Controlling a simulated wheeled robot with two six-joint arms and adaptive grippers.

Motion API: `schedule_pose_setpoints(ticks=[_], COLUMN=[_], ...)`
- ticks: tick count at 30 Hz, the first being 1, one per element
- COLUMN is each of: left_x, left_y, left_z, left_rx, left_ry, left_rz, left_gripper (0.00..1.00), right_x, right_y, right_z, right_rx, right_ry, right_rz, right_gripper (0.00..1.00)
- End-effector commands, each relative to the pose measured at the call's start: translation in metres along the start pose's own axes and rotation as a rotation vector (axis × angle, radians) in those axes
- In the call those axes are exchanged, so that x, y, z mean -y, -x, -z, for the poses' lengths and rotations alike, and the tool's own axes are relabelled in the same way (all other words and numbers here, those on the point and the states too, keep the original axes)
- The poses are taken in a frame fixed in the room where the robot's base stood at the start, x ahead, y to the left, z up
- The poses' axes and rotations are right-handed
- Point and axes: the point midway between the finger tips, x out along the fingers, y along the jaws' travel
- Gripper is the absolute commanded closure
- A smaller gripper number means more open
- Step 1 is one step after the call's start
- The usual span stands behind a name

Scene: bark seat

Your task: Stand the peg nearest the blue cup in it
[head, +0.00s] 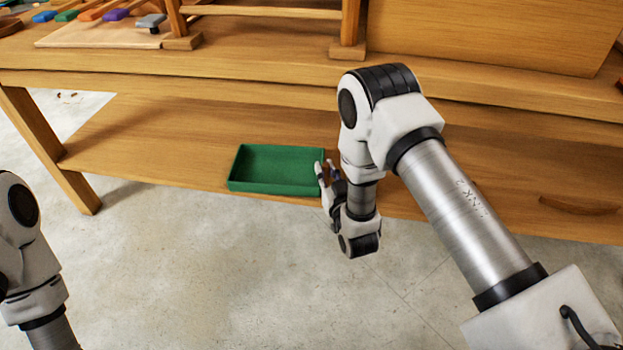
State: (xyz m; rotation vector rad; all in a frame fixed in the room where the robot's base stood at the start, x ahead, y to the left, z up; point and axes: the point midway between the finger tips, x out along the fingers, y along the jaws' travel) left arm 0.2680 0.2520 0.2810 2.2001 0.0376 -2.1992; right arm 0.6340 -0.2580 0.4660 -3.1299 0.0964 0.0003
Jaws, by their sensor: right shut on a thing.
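No blue cup and no peg can be made out in the head view. My right gripper (326,167) points up at the right end of a green tray (232,182) on the low shelf. Its fingers are shut on the tray's right wall, one finger on the inner side and one on the outer side. The tray sits at the shelf's front edge and looks empty, though my fingers hide its right end. My left arm shows only at the lower left edge, and its gripper is out of view.
The wooden bench top (270,60) spans the back, above the low shelf (150,140). Several coloured pieces and a grey one (150,21) are at the top left by a pale board (100,38). A curved wooden piece (580,205) is at the shelf's right. The floor in front is clear.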

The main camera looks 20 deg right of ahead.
Motion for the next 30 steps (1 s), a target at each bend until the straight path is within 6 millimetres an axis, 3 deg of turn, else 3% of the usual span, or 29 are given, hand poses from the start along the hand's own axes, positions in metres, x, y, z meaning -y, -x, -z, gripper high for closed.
schedule_pose_setpoints(ticks=[15,19,30], left_x=[0.000,0.000,0.000], left_y=[-0.007,-0.009,-0.036], left_z=[0.000,0.000,0.000], left_rx=[-0.001,-0.001,0.000], left_ry=[0.001,0.001,0.001], left_rz=[0.000,0.000,0.000], left_gripper=[0.60,0.60,0.60], right_x=[-0.127,-0.137,-0.136], right_y=[-0.017,-0.017,-0.017], right_z=[-0.012,-0.015,-0.044], right_rx=[-0.002,-0.001,-0.001], right_ry=[0.006,0.007,0.007], right_rz=[-0.175,-0.189,-0.188], right_gripper=[0.97,0.97,0.97])
